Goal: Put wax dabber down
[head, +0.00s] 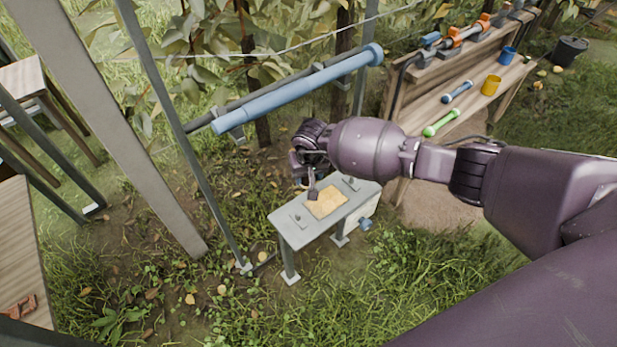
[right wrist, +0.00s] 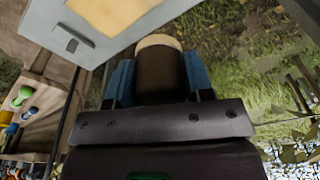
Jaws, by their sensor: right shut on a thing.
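My right gripper (head: 312,186) is above the far left part of a small grey stand (head: 294,236). In the right wrist view my right gripper (right wrist: 160,84) has its blue fingers shut on the wax dabber (right wrist: 160,68), a dark brown, thick piece with a pale tan end. In the head view the dabber is mostly hidden by the gripper. A yellow-tan pad (head: 329,204) lies on the stand's top, and part of it shows in the right wrist view (right wrist: 110,12). I cannot tell whether the dabber touches the stand. My left gripper is not in view.
A long blue bar (head: 300,92) on a post rises behind the stand. A wooden bench (head: 425,110) at the right bears a green-ended tool (head: 441,123), a blue tool (head: 457,92), a yellow cup (head: 491,85) and a blue cup (head: 507,56). Grass lies in front.

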